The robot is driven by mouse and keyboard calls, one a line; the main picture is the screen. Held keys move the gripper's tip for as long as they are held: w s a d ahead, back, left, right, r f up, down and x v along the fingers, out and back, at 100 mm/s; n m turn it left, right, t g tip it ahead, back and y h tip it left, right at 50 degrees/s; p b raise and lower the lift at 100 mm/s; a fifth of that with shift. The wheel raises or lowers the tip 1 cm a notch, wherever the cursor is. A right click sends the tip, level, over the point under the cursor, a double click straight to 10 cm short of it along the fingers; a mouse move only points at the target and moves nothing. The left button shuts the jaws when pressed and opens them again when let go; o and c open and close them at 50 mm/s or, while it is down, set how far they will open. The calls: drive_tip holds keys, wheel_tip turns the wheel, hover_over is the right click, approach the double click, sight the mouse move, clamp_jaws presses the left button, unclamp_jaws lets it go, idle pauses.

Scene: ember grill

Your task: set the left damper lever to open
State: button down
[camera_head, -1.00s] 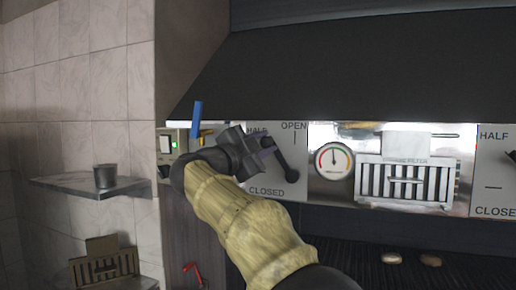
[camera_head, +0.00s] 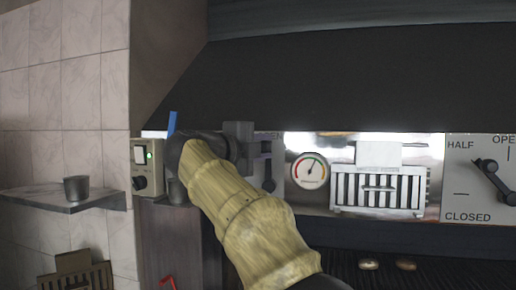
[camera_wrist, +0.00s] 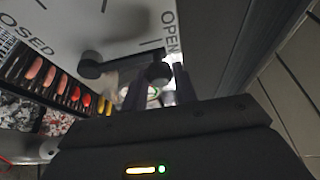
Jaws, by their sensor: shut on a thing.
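The left damper lever (camera_head: 268,184) is dark, with its pivot low and its arm rising nearly straight up in the head view. My gripper (camera_head: 243,147) is at its upper end and hides much of it and its panel. In the wrist view the lever (camera_wrist: 124,64) runs from its round pivot to the knob (camera_wrist: 158,73), which lies between the fingers of my gripper (camera_wrist: 160,88). The gripper is shut on the knob. The lever points roughly toward the OPEN label (camera_wrist: 169,32); its exact alignment with the line there is hard to judge.
A gauge (camera_head: 309,170) and a slotted grease filter (camera_head: 380,190) are right of the lever. The right damper lever (camera_head: 491,180) leans up-left. A switch box (camera_head: 146,165) and a shelf with a cup (camera_head: 77,189) are at left. The dark hood (camera_head: 350,85) overhangs above.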

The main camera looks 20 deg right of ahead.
drive_tip(key=c, duration=1.4)
unclamp_jaws()
drive_tip(key=shift+d, duration=0.1)
drive_tip(key=shift+o, duration=1.3)
drive_tip(key=shift+d, duration=0.15)
drive_tip(key=shift+s, duration=0.1)
